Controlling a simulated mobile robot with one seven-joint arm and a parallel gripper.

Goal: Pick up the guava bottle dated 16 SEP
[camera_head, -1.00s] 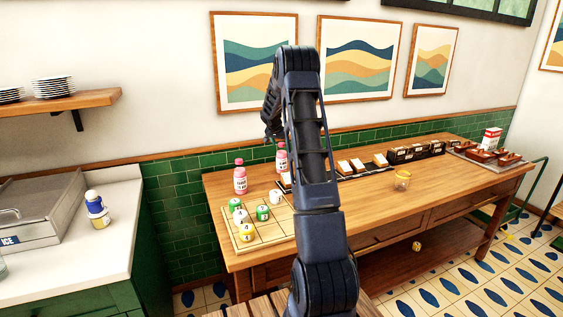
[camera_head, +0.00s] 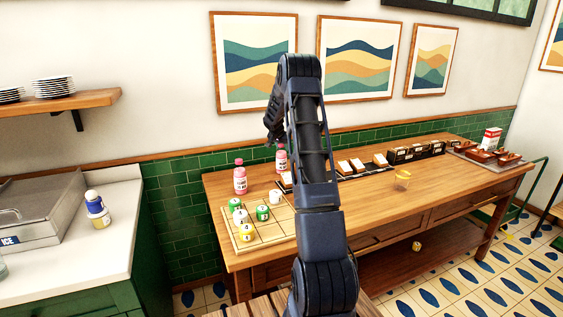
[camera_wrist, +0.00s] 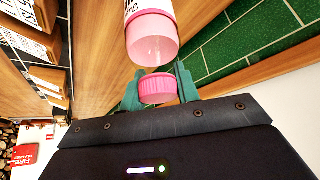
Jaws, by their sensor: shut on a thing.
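Two pink bottles with pink caps and white labels stand at the table's back left in the head view: a front one (camera_head: 240,181) and a rear one (camera_head: 281,160), partly hidden by my arm. My gripper (camera_wrist: 159,92) has its teal fingers shut on the pink cap of a bottle (camera_wrist: 152,38) in the wrist view. In the head view the arm's end hangs over the rear bottle. The labels' dates are not readable, so I cannot tell which is 16 SEP.
A wooden board (camera_head: 270,233) with several small marked pots lies in front of the bottles. Label-holding trays (camera_head: 362,166) line the back. The green tiled wall (camera_wrist: 245,45) is close behind.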

